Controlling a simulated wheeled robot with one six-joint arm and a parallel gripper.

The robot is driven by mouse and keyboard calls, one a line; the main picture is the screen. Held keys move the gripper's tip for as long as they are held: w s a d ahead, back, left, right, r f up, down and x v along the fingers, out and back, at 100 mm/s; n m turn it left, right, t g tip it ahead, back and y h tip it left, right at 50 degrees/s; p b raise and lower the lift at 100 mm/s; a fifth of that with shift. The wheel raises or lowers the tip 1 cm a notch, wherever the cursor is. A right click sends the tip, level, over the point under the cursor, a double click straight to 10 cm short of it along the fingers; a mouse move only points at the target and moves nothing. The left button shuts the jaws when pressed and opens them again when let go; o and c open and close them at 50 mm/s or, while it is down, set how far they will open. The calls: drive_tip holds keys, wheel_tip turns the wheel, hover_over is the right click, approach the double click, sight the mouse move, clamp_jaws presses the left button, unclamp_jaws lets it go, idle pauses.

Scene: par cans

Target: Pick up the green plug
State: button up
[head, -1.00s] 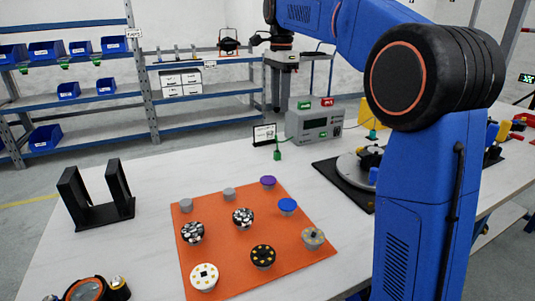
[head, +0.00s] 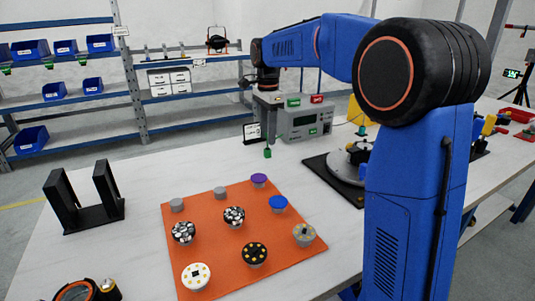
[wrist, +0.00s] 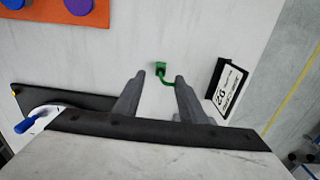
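The green plug (head: 267,153) is small and lies on the white table in front of the grey test box. In the wrist view the green plug (wrist: 160,68) shows just beyond the fingertips, with its green cord running back between the fingers. My gripper (wrist: 159,78) is open, with its two dark fingers apart and nothing between them but the cord and bare table further below. In the head view my gripper (head: 268,128) points down behind the plug, near the box; its fingers are hard to make out there.
A small label stand (wrist: 229,90) is close to the right finger. The grey box (head: 305,122) has a green and a red part on top. An orange mat (head: 215,225) holds several round pieces. A black plate (head: 320,172) with a round fixture lies right.

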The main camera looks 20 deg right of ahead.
sight(268, 149)
drive_tip(key=shift+f, duration=2.55)
clamp_jaws()
